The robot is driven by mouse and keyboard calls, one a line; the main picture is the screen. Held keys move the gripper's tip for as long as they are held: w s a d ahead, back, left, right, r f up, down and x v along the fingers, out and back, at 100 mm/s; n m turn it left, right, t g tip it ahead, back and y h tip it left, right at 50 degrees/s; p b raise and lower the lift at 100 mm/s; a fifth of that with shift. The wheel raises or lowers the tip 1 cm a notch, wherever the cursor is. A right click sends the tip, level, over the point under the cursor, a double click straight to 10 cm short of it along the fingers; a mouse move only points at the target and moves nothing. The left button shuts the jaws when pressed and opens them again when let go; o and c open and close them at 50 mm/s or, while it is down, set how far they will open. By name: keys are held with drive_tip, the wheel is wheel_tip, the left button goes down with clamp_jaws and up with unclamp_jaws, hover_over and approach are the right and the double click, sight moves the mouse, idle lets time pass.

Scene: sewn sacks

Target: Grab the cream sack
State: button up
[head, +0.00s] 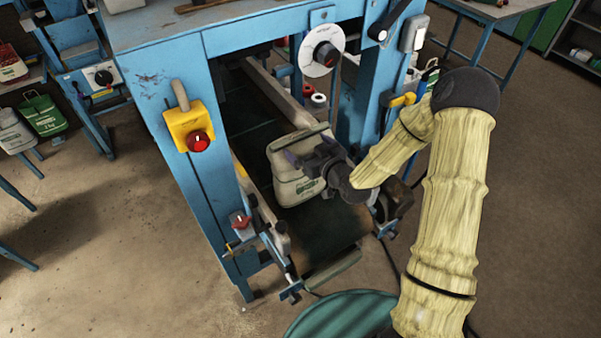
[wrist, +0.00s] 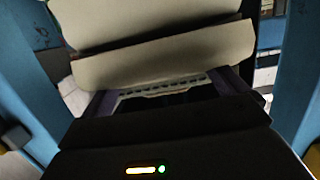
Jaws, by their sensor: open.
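The cream sack (head: 292,192) stands on the dark belt inside the blue machine frame, with a green printed label low on its face. In the wrist view its pale top (wrist: 160,55) fills the upper middle, with a fold and a stitched line near my fingers. My gripper (head: 302,158) is at the sack's upper part, reaching in from the right. In the wrist view my gripper (wrist: 170,90) shows its two fingers apart at either side of the sack's near edge. Whether the fingers touch the cloth I cannot tell.
The blue machine frame (head: 180,110) stands close on both sides, with a red button on a yellow box (head: 190,125) at left. A rail (head: 262,205) edges the belt (head: 325,230). Other sacks (head: 42,114) sit far left. Open floor (head: 110,250) lies left.

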drive_tip(key=shift+r+p+x, duration=0.2)
drive_tip(key=shift+p+x, duration=0.3)
drive_tip(key=shift+x, duration=2.1)
drive_tip(key=c, duration=2.1)
drive_tip(key=shift+w+a+r, duration=0.1)
drive_tip(key=shift+r, duration=0.15)
drive_tip(key=shift+c, duration=0.2)
